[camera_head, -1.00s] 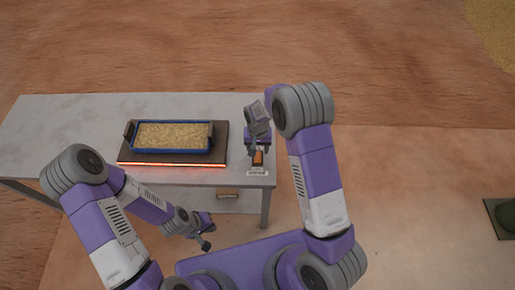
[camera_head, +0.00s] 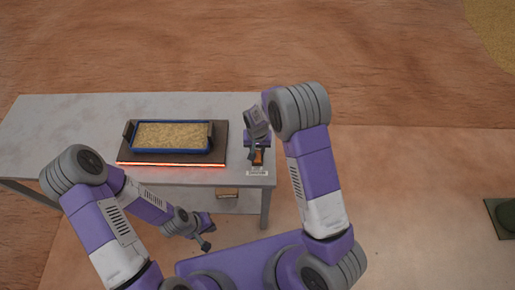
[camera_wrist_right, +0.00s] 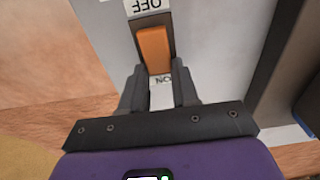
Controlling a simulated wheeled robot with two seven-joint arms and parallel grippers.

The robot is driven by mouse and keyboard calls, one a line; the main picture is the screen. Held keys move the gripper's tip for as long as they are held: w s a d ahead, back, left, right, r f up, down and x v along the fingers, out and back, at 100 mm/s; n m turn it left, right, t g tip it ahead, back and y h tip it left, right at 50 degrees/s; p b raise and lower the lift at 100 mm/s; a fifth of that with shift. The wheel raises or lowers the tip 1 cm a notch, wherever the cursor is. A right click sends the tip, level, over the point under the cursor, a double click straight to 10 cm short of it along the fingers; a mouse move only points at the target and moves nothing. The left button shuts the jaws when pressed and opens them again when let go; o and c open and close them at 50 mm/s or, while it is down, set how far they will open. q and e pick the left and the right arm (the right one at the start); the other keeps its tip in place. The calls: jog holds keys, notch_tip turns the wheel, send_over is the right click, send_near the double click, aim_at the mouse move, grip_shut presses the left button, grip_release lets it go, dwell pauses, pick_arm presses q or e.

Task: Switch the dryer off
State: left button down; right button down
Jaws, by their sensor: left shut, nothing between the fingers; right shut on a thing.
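The dryer is a dark plate (camera_head: 222,130) on the table, with a strip along its front edge (camera_head: 165,164) glowing red-orange. A blue tray (camera_head: 134,148) of tan grain stands on it. The orange switch lever (camera_head: 258,158) is at the table's right front; in the right wrist view the lever (camera_wrist_right: 154,48) lies between an OFF label (camera_wrist_right: 146,6) and an ON label (camera_wrist_right: 162,82). My right gripper (camera_wrist_right: 158,76) is shut on the lever, at its end near ON. My left gripper (camera_head: 206,244) is shut and empty, in front of the table.
The grey table (camera_head: 60,120) has bare room left of the dryer. A dark green object (camera_head: 502,216) stands on the floor far right.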

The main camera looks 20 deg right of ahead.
aim_at(257, 158)
jog(key=shift+s+a+r+t+h+b, duration=0.15)
jog(key=shift+s+t+h+b, duration=0.15)
jog(key=shift+t+b, duration=0.55)
jog(key=shift+t, duration=0.45)
jog(key=shift+r, duration=0.1)
jog(key=c, duration=0.8)
grip_release()
jog(key=shift+c, duration=0.2)
jog(key=p+v, duration=0.1)
jog(key=v, duration=0.6)
jog(key=shift+s+r, duration=0.15)
jog(key=shift+r, duration=0.15)
